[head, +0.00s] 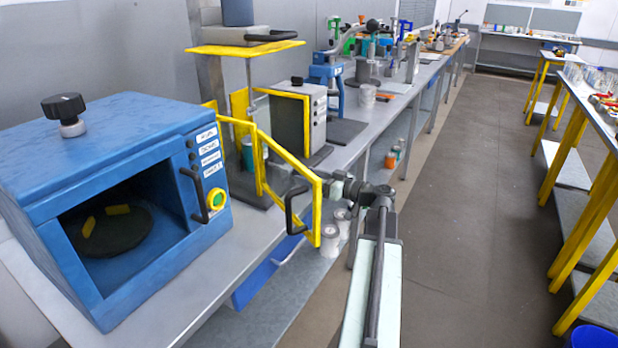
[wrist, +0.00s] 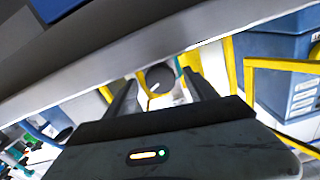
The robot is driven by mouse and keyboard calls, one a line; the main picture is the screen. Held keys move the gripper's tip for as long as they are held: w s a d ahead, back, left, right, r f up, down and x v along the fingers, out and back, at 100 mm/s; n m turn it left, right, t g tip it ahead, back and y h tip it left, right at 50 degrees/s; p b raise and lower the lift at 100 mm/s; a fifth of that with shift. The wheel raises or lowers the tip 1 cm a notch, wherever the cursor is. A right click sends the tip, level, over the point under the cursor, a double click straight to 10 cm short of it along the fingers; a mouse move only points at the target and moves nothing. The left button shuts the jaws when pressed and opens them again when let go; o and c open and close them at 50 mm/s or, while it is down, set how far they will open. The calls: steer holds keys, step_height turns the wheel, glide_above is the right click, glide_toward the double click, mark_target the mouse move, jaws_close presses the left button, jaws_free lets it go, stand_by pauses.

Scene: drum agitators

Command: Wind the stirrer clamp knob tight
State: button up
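No knob in view can be firmly told as the stirrer clamp knob. The stirrer station has a yellow top plate (head: 246,47) on a post, with a black handle (head: 270,36) at its right, and an open yellow guard frame (head: 318,208) below. My gripper (head: 342,188) is at the frame's right side, small and partly hidden in the head view. In the wrist view my gripper (wrist: 162,92) has its two dark fingers apart. A dark round part (wrist: 160,74) shows between and beyond the fingertips; I cannot tell whether it is the knob or how far off it is.
A blue machine (head: 110,160) with an open chamber and a black top knob (head: 64,108) stands at the left. A grey box (head: 312,105) stands behind the stirrer. The bench runs back with several tools. The floor (head: 470,220) at the right is clear.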

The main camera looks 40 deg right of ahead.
steer(key=c, duration=1.3)
steer(key=shift+m, duration=3)
steer(key=shift+s, duration=0.1)
steer(key=o, duration=1.4)
steer(key=shift+c, duration=0.2)
